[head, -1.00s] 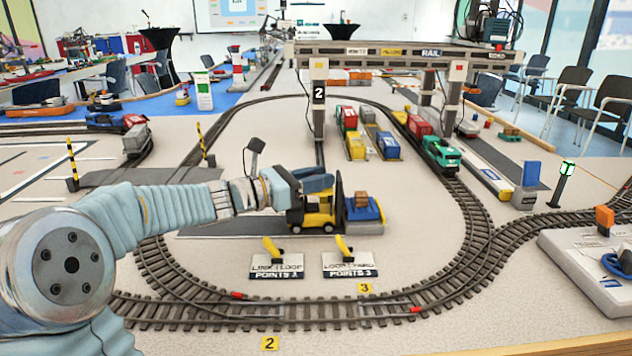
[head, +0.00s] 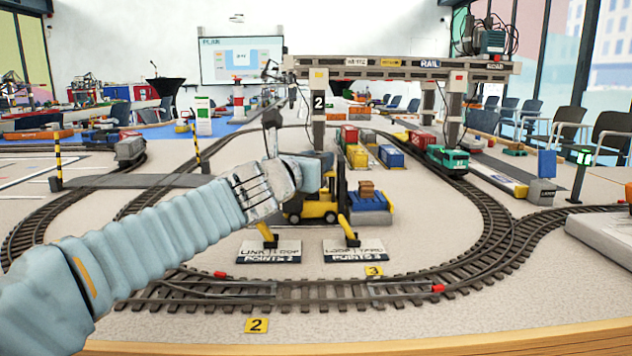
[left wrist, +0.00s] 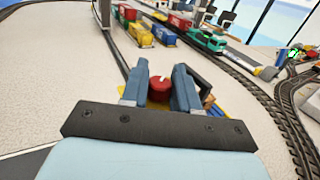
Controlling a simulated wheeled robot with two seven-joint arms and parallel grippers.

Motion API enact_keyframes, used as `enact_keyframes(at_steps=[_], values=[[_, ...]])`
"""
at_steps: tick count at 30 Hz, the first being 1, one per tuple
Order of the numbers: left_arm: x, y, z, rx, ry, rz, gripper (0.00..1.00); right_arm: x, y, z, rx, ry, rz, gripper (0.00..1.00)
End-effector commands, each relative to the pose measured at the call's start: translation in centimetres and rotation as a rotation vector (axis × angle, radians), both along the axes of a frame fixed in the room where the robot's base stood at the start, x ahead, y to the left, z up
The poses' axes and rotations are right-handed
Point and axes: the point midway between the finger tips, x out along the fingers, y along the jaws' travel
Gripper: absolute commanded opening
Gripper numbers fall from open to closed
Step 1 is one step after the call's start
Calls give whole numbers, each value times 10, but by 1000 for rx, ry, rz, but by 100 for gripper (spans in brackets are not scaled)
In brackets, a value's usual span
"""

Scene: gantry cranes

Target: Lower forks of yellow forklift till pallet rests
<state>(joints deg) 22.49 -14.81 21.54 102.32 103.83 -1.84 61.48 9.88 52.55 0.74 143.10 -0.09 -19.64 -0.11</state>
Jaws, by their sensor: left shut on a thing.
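The yellow forklift (head: 314,207), with a black mast, stands on the table in the middle of the head view. Its front faces right, toward a blue load (head: 369,202) with brown boxes (head: 367,187) on top. The forks and any pallet underneath cannot be made out, nor whether the load rests. My left gripper (head: 318,163) is at the top of the forklift from the left. In the left wrist view its two fingers (left wrist: 160,76) are closed around a red round knob (left wrist: 159,90). A yellow edge and brown boxes show right of the fingers. My right gripper is not in view.
Two points levers (head: 268,238) (head: 349,235) on labelled plates stand in front of the forklift. Curved track (head: 480,235) rings the area. The gantry crane (head: 400,68) stands behind, over several coloured containers (head: 390,156). Open tabletop lies left of the forklift.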

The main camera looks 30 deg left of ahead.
Motion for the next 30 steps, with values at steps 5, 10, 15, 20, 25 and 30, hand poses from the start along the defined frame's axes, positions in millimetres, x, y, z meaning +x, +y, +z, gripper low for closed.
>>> enact_keyframes(at_steps=[5,10,15,20,25,30], values=[[0,-1,-4,-1,-2,62,0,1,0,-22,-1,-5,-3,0],[1,-1,-4,-1,-1,136,0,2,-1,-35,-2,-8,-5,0],[0,-1,-1,0,-1,209,0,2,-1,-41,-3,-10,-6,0],[1,0,0,-1,0,254,0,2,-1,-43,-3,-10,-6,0],[0,0,0,0,0,274,0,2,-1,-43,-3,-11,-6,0],[0,0,1,0,0,277,0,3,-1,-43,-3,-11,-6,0]])
